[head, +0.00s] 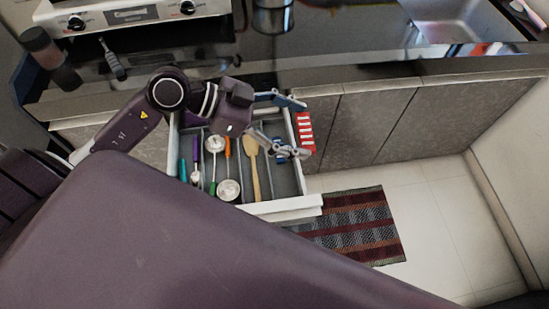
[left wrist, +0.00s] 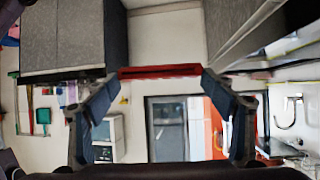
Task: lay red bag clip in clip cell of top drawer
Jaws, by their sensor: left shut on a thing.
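My left gripper (head: 303,129) reaches over the right side of the open top drawer (head: 285,205). It is shut on the red bag clip (head: 306,133), a red bar with pale marks in the head view. In the left wrist view the red clip (left wrist: 160,71) spans between the two fingertips. The clip is held at the drawer's right edge, seemingly above it. The rightmost drawer cell (head: 285,182) shows a bare grey floor at its front; my gripper partly hides the rest. My right gripper is not in view.
The other drawer cells hold a wooden spoon (head: 254,170), a ladle (head: 228,189) and several coloured-handled utensils. A striped rug (head: 355,225) lies on the floor right of the drawer. The counter with stove (head: 130,15) and sink (head: 455,20) is behind.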

